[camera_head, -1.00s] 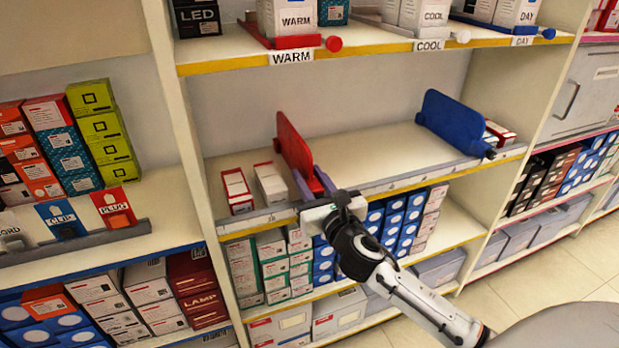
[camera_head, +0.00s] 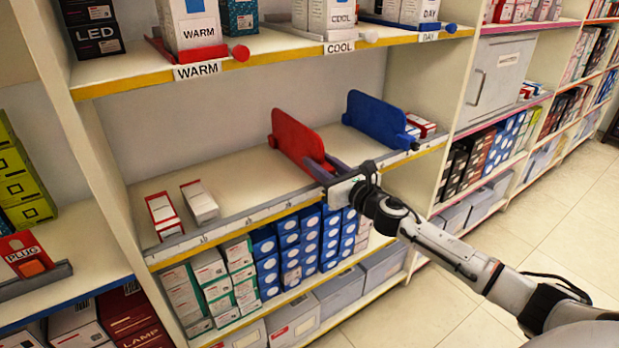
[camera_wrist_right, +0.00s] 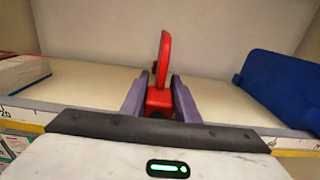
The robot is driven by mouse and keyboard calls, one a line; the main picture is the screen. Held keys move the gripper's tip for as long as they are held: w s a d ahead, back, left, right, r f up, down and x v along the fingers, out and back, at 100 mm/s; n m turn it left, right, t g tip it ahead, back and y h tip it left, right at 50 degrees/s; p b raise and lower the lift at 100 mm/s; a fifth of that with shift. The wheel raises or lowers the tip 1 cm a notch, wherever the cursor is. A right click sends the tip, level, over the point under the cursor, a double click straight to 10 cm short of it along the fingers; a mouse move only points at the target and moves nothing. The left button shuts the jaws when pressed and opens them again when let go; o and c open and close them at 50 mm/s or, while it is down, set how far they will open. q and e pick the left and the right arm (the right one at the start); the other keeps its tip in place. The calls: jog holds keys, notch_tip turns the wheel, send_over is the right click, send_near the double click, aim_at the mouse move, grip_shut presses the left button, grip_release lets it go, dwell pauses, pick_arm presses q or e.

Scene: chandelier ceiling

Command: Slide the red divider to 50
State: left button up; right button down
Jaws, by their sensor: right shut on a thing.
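The red divider (camera_head: 298,138) stands upright on the middle shelf, just left of the blue divider (camera_head: 378,120). My right gripper (camera_head: 330,168) is at the shelf's front edge, shut on the red divider's front end. In the right wrist view the red divider (camera_wrist_right: 163,75) stands between the two purple-grey fingers of the gripper (camera_wrist_right: 160,97). The scale strip (camera_head: 240,219) runs along the shelf front; its numbers are too small to read in the head view. A "20" shows at the left of the strip in the right wrist view. My left gripper is not in view.
Two small boxes, a red and white one (camera_head: 164,215) and a white one (camera_head: 200,202), stand left on the same shelf. Bare shelf lies between them and the red divider. A small gap separates the two dividers. Small boxes (camera_head: 420,126) stand right of the blue divider.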

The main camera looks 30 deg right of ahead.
jog(key=d+b, duration=0.2)
jog(key=d, duration=0.5)
jog(key=shift+d+f, duration=0.1)
jog(key=shift+d, duration=0.05)
jog(key=shift+d+b, duration=0.45)
jog(key=shift+d, duration=0.3)
jog(key=c, duration=1.4)
grip_release()
jog(key=shift+o, duration=0.2)
jog(key=shift+s, duration=0.45)
jog(key=s, duration=0.9)
jog(key=shift+s, duration=0.15)
